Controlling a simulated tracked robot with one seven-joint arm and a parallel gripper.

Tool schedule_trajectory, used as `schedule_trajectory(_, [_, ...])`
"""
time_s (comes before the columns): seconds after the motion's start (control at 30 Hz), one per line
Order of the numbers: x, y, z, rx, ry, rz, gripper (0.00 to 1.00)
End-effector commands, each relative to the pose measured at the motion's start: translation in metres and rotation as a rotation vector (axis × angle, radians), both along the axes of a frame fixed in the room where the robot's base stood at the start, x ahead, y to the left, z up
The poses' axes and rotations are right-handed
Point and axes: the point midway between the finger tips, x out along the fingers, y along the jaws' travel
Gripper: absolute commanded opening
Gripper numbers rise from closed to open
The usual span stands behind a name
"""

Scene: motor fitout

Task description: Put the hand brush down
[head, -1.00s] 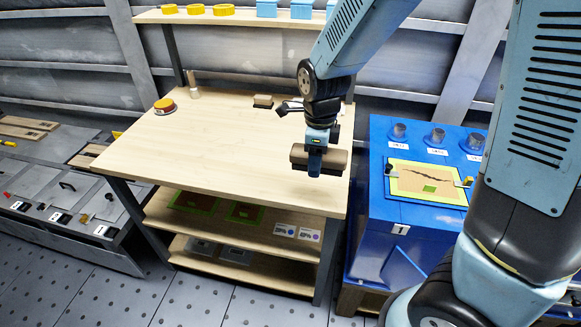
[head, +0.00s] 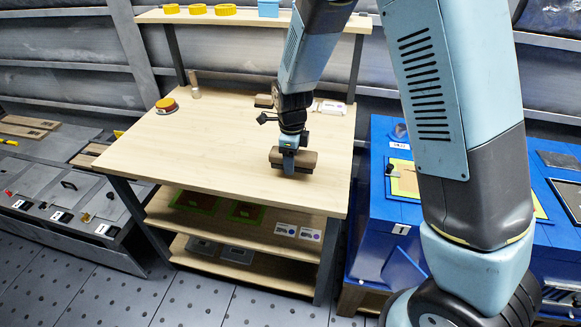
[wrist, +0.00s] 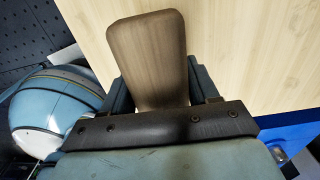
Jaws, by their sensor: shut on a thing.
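The hand brush (head: 308,159) is brown and lies crosswise in my gripper (head: 289,168), over the right part of the wooden workbench top (head: 215,140). In the wrist view, a brown wooden part of the brush (wrist: 150,55) sticks out from between the jaws of my gripper (wrist: 155,100), with pale bench wood behind it. My gripper is shut on the brush. I cannot tell whether the brush touches the bench top. Its underside is hidden.
A small brown block (head: 264,100) and a white item (head: 331,107) lie near the back right. The bench's middle and front left are clear. A blue cabinet (head: 375,225) stands right.

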Motion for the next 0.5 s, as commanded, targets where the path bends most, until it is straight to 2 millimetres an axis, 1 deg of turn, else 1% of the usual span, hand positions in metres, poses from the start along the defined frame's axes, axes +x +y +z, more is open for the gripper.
schedule_trajectory(0.07, [0.003,0.002,-0.006,-0.001,0.001,0.0,0.11])
schedule_trajectory(0.2, [0.003,0.002,-0.026,-0.002,0.003,-0.001,0.11])
schedule_trajectory(0.27, [0.003,0.002,-0.032,-0.001,0.002,-0.001,0.11])
schedule_trajectory(0.33, [0.003,0.002,-0.035,0.0,0.001,-0.001,0.11])
schedule_trajectory(0.5, [0.003,0.002,-0.035,0.0,0.0,0.0,0.11])
